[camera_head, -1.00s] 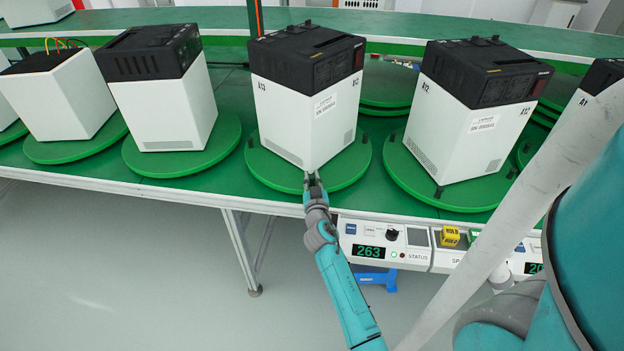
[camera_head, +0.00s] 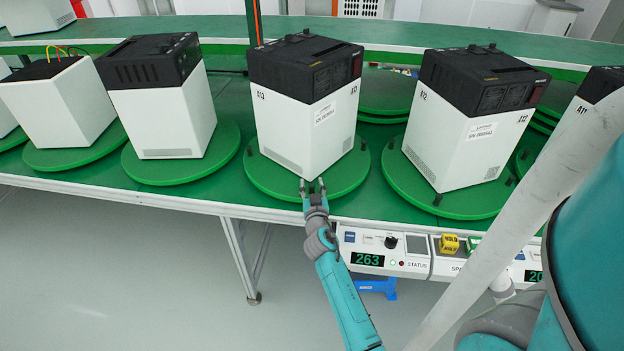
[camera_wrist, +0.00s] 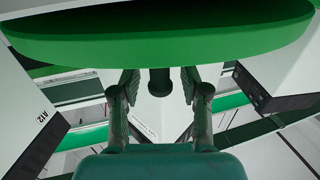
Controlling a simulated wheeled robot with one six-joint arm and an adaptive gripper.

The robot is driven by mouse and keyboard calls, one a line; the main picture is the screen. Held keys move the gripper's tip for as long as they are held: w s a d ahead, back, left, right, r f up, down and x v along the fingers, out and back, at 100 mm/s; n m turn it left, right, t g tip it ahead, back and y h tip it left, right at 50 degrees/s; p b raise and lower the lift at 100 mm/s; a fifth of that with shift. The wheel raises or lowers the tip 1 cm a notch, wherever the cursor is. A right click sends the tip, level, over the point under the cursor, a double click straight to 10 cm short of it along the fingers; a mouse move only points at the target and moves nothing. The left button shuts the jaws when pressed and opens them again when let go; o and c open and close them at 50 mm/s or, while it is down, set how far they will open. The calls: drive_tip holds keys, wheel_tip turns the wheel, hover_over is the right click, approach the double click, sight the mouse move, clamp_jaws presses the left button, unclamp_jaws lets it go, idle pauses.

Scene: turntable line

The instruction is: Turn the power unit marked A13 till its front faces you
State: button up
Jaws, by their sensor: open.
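The power unit marked A13 (camera_head: 292,125) is a white box with a black top, standing upright on a round green turntable (camera_head: 258,180). One vertical corner points toward me. Its left face has a vent low down; its right face has a white serial label and a small vent, below dark panels in the black top. My gripper (camera_head: 312,184) is at the turntable's near rim, fingers apart.
Unit A12 (camera_head: 465,140) stands on its turntable to the right, another unit (camera_head: 160,118) to the left. A control box (camera_head: 385,250) reading 263 hangs below the table's front edge. A yellow block marked HOLD (camera_head: 449,244) is beside it. Open floor lies in front.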

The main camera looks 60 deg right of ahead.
sight(310, 154)
wheel_tip(310, 154, up, 10)
drive_tip(key=shift+f, duration=0.1)
idle(0.4)
